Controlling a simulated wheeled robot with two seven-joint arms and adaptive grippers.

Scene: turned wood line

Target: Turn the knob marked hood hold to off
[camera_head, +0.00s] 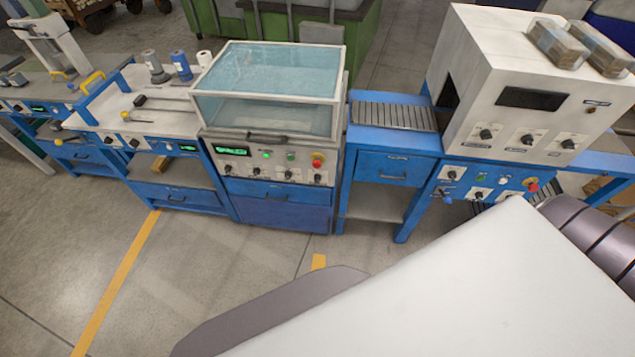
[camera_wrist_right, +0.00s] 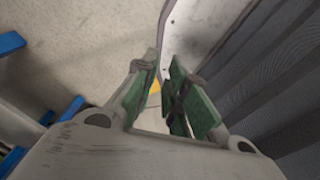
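The hooded machine stands in the middle of the head view, with its clear hood (camera_head: 268,85) down over the top. Its front panel (camera_head: 233,167) carries a row of several small black knobs (camera_head: 288,174), a green display, a green light and a red button. The labels are too small to read, so I cannot tell which knob is marked hood hold or how it is set. My right gripper (camera_wrist_right: 161,98) shows in the right wrist view, green pads apart and nothing between them, away from the panel. My left gripper is in neither view.
A white oven-like machine (camera_head: 505,85) with more knobs and a roller conveyor (camera_head: 395,115) stand to the right. A bench (camera_head: 140,118) with bottles stands to the left. Blue drawers (camera_head: 275,191) sit below the panel. The floor (camera_head: 225,265) before it is clear.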

